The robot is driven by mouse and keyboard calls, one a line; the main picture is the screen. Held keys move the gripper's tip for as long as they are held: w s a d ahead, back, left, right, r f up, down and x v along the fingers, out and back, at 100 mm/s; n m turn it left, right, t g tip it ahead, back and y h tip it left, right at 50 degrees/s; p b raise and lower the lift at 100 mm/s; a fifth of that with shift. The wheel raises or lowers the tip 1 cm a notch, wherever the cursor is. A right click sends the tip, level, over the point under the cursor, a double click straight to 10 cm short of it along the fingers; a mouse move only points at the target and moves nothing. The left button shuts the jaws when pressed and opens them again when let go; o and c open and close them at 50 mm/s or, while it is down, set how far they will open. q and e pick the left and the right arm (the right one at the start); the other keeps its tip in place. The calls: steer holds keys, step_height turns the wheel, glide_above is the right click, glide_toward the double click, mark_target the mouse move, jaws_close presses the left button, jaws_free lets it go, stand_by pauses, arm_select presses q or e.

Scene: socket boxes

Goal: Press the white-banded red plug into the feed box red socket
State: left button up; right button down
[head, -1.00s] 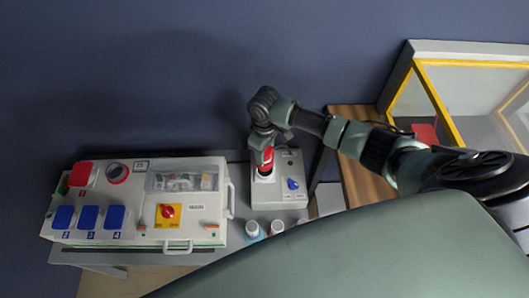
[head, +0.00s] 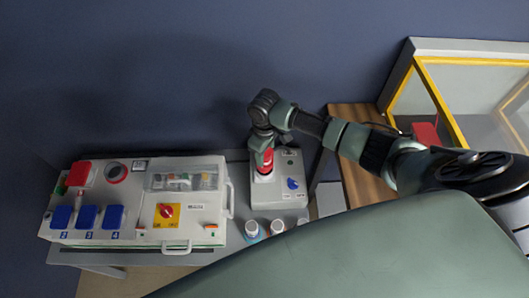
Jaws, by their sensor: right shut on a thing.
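The white-banded red plug (head: 266,161) is upright at the small grey box (head: 276,197) on the table. My right gripper (head: 264,150) is shut on the plug from above. The plug's lower end meets a pale round socket collar (head: 263,178) on that box. I cannot tell how deep it sits. I cannot tell from labels which box is the feed box. My left gripper is not in view.
The large white box has a red rotary switch (head: 167,211), a clear breaker cover (head: 186,178) and handles. Two small white-capped containers (head: 252,229) stand in front of the small box. A yellow-framed enclosure (head: 440,95) stands at the right.

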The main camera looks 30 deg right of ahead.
steer(key=shift+f, duration=0.1)
stand_by(0.3)
steer(key=shift+f+b, duration=0.35)
steer(key=shift+f, duration=0.45)
steer(key=shift+f, duration=0.1)
steer(key=shift+f+b, duration=0.4)
steer(key=shift+f, duration=0.25)
steer(key=c, duration=0.7)
jaws_free()
steer(key=shift+c, duration=0.2)
